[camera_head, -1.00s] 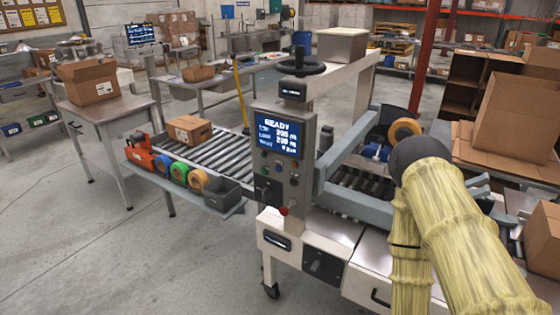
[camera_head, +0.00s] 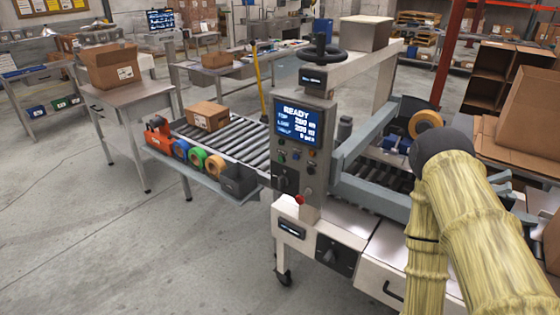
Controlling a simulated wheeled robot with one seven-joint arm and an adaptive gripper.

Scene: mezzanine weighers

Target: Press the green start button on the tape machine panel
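The tape machine panel (camera_head: 300,172) is an upright grey box at the middle of the head view. Its blue screen (camera_head: 297,126) reads READY. Several small buttons sit below the screen; a small greenish one (camera_head: 281,143) is at the upper left of them, but its colour is hard to make out. A red knob (camera_head: 299,199) is at the panel's lower edge. My arm, in a yellowish sleeve with a dark joint, stands at the right, in front of the machine and apart from the panel. My gripper is not visible.
A roller conveyor (camera_head: 243,145) with a cardboard box (camera_head: 207,116) runs left of the panel. A side shelf holds tape rolls (camera_head: 197,158) and a dark bin (camera_head: 239,181). A black handwheel (camera_head: 322,48) tops the column. Open floor lies at the front left.

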